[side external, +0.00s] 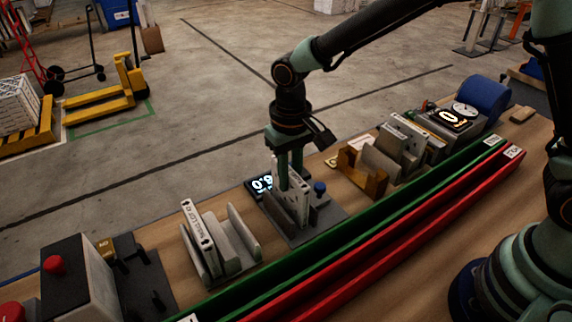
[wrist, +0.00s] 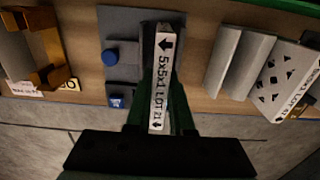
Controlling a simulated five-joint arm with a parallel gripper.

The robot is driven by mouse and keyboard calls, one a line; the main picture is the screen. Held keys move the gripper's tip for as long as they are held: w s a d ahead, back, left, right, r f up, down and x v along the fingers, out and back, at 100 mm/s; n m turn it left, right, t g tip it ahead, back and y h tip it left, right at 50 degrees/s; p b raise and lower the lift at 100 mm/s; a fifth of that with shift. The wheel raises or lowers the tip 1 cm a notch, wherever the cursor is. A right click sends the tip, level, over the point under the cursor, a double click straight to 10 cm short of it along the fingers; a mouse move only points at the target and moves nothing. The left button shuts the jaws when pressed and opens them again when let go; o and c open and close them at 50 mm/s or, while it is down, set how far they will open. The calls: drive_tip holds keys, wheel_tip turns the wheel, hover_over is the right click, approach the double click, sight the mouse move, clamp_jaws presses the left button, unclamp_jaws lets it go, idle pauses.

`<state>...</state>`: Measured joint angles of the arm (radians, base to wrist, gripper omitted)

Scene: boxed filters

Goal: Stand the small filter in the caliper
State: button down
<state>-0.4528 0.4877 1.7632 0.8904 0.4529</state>
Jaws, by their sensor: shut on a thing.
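The small filter (wrist: 162,75), white with a "5x5x1 LOT" label along its edge, is upright between the fingers of my gripper (wrist: 162,112). My gripper (side external: 289,172) is shut on this filter and also shows above the caliper in the side view. The caliper (side external: 322,224) is a grey plate with grey upright jaws, a blue knob (wrist: 110,57) and a lit display (side external: 262,184). The filter (side external: 303,187) is over the plate, at the jaws. Its lower part is hidden, so I cannot tell whether it touches the plate.
Another white labelled filter (side external: 197,238) leans in a grey holder (side external: 243,238) to the left. A wooden-ended holder (side external: 374,184) stands to the right. Green (side external: 365,222) and red (side external: 400,232) rails run along the front. A box with a red button (side external: 54,264) stands far left.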

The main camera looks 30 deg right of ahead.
drive_tip(key=shift+f, duration=0.25)
drive_tip(key=shift+f, duration=0.35)
drive_tip(key=shift+f, duration=0.4)
drive_tip(key=c, duration=0.7)
unclamp_jaws()
